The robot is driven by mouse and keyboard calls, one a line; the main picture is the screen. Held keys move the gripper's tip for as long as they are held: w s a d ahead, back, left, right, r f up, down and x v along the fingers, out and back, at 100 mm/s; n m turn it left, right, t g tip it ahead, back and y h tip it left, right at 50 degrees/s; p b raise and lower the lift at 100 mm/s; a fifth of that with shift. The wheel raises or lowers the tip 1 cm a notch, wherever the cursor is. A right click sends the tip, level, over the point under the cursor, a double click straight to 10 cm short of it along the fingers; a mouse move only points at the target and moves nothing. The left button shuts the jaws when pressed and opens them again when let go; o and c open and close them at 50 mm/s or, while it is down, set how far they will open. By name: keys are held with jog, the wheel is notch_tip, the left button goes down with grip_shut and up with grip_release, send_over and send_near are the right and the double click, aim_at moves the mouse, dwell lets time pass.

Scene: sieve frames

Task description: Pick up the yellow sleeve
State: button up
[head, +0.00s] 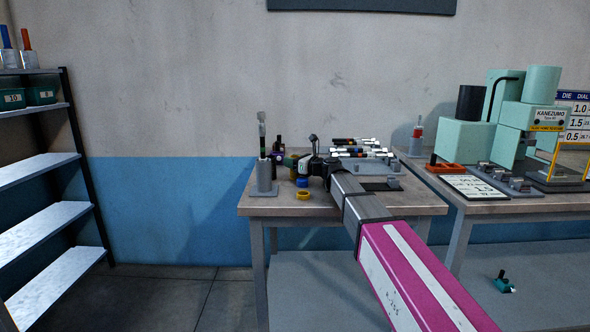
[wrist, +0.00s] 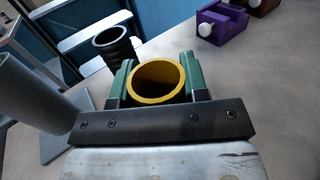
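The yellow sleeve (wrist: 153,98) is a short, open, hollow tube. In the wrist view it stands between the two green fingers of my gripper (wrist: 157,82), its rim facing the camera. The fingers press against it on both sides with no visible gap. Its lower part is hidden behind the dark gripper bar, so I cannot tell if it touches the table. In the head view my gripper (head: 297,166) is small, low over the left part of the table, and largely hides the sleeve.
A grey stand (wrist: 28,95) is close on the left. A black sleeve (wrist: 113,46) is just beyond the fingers. A purple holder (wrist: 221,20) is at upper right. Table at right is bare in the wrist view.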

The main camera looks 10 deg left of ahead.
jog(key=shift+c, duration=1.4)
